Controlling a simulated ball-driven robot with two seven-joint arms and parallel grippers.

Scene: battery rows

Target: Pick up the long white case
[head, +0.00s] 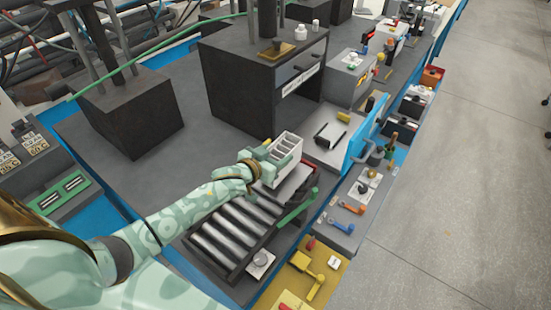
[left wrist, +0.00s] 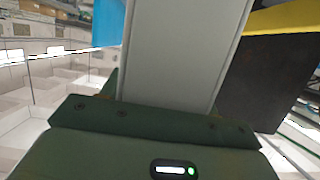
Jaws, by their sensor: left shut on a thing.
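The long white case (head: 288,147) has slots along its top and is in the grip of my left gripper (head: 262,158), over the far end of the black roller tray. In the left wrist view the pale side of the case (left wrist: 180,60) runs up from the dark green gripper body (left wrist: 155,130). My left gripper is shut on the case; its fingertips are mostly hidden. I cannot tell for certain how far the case is above the tray. My right gripper is not in view.
The black tray (head: 208,261) holds several grey cylinders below my left arm. A large dark cabinet (head: 240,100) stands behind the case. A yellow plate (head: 322,287) lies at the front.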

